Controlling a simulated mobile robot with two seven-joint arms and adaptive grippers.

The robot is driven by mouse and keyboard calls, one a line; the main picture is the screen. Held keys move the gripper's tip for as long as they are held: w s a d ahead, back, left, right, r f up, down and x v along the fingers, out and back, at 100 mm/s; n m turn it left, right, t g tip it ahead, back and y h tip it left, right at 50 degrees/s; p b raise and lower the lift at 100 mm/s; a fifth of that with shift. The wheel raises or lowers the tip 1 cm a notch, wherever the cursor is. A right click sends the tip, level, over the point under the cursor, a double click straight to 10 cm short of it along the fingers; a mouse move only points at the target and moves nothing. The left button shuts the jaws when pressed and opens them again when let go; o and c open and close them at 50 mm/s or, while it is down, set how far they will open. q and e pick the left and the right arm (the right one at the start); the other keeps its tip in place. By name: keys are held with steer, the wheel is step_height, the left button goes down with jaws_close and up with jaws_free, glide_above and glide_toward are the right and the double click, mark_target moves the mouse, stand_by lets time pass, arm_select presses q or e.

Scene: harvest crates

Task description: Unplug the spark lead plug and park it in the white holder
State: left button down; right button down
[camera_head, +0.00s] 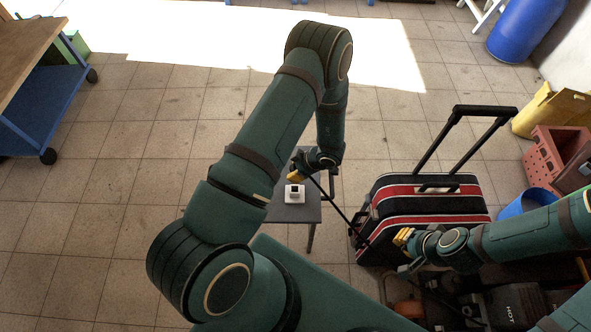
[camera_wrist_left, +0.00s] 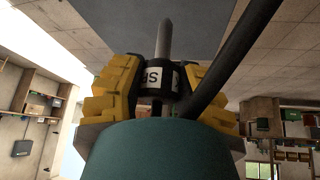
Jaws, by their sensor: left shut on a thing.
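My left gripper (camera_head: 296,176) is above the small dark table, just behind the white holder (camera_head: 294,192). In the left wrist view, my left gripper (camera_wrist_left: 160,90) is shut on the spark lead plug (camera_wrist_left: 157,79), a black piece with a white lettered band. A grey rod (camera_wrist_left: 163,38) extends beyond the plug; I cannot tell whether it belongs to the plug. The black lead (camera_wrist_left: 236,57) runs off from the plug; in the head view it slants down right towards the engine (camera_head: 480,305). My right gripper (camera_head: 404,238) is over the engine's left side; its finger gap is unclear.
The small table (camera_head: 288,213) has bare room around the holder. A black and red suitcase (camera_head: 425,202) with a raised handle stands right of it. A blue tub (camera_head: 523,204) and red crate (camera_head: 555,152) are further right. Open tiled floor lies left.

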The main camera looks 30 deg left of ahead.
arm_select(q)
step_height(320, 180, down, 3)
steer(key=shift+f+b, duration=0.15)
steer(key=shift+b, duration=0.9)
steer(key=shift+f+b, duration=0.8)
steer(key=shift+f, duration=0.35)
steer(key=shift+f+b, duration=1.5)
steer(key=shift+f, duration=0.8)
steer(key=c, duration=0.6)
jaws_free()
steer(key=shift+c, duration=0.2)
steer(key=v, duration=1.2)
